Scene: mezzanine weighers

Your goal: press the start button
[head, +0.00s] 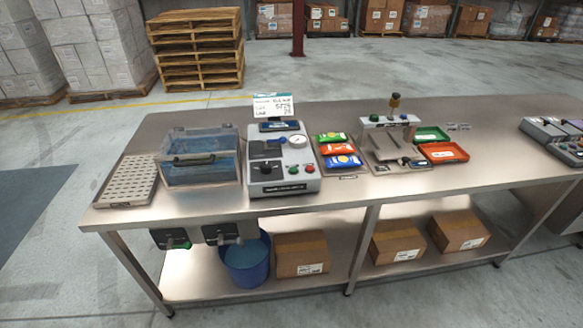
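A grey control unit (283,186) stands on the steel bench, left of its middle. The labels are too small to read, so I cannot tell which button is marked start. Nothing touches these buttons. Neither of my grippers is in view.
A clear-lidded water tank (200,175) and a perforated tray (128,180) stand left of the unit. Coloured pouches (340,145) and red and green trays (444,152) lie right. Dark boxes (222,234) hang under the front edge. A blue bucket (246,262) is below.

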